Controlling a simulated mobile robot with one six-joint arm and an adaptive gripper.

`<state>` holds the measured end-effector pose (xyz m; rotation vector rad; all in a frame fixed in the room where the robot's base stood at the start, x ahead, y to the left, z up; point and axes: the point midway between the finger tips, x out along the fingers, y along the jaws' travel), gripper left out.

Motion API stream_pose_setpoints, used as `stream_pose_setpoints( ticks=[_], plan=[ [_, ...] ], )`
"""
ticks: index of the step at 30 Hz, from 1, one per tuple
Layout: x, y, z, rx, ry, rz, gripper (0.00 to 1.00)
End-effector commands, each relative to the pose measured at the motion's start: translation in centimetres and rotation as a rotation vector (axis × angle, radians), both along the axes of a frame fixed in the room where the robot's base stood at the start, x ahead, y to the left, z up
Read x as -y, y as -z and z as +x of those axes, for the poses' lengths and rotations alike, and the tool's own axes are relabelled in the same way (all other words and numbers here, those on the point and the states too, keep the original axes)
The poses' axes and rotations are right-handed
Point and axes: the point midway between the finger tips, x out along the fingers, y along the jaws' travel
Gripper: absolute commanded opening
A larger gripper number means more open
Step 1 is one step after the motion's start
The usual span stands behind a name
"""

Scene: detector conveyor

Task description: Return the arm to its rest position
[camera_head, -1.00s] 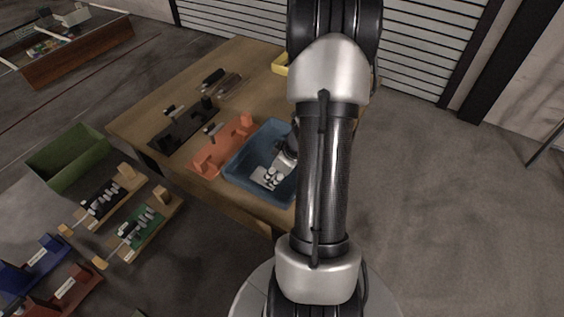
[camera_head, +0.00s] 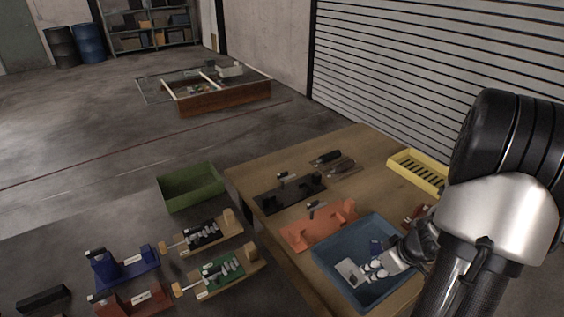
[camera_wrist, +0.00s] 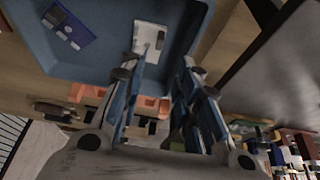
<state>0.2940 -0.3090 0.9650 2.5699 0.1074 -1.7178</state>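My gripper (camera_head: 374,268) is at the blue bin (camera_head: 334,286) on the wooden table, with my arm reaching in from the right. In the wrist view my gripper (camera_wrist: 161,62) has its two fingers apart, with nothing visible held between them. A white plate (camera_head: 349,271) lies in the bin beside the fingers; it also shows beyond the fingertips in the wrist view (camera_wrist: 148,38). A dark blue card (camera_wrist: 70,24) lies in the bin, apart from the fingers. Whether the fingers touch the bin floor cannot be told.
An orange fixture (camera_head: 318,228) and a black fixture (camera_head: 290,193) stand left of the bin. A yellow tray (camera_head: 418,172) is at the table's back right. A green bin (camera_head: 190,187) and several fixtures are on the left. A shutter (camera_head: 440,55) stands behind the table.

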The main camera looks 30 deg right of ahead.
Motion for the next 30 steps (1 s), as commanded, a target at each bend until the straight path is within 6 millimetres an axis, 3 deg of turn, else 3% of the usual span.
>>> stream_pose_setpoints(
  ticks=[5, 8, 11, 15, 20, 23, 27, 30],
  plan=[
    [-0.2, -0.3, 0.4, 0.001, -0.005, 0.0, 0.3],
    [-1.3, -1.5, 1.6, 0.002, -0.02, 0.006, 0.3],
    [-3.5, -3.7, 3.7, -0.004, -0.044, 0.018, 0.3],
    [-8.0, -7.4, 6.3, -0.038, -0.075, 0.03, 0.3],
    [-13.2, -12.0, 7.6, -0.096, -0.076, 0.005, 0.3],
    [-17.1, -15.6, 7.3, -0.111, -0.054, -0.033, 0.3],
    [-22.5, -19.6, 4.6, -0.087, -0.02, -0.04, 0.3],
    [-25.6, -21.4, 2.2, -0.063, 0.001, -0.034, 0.3]
  ],
)
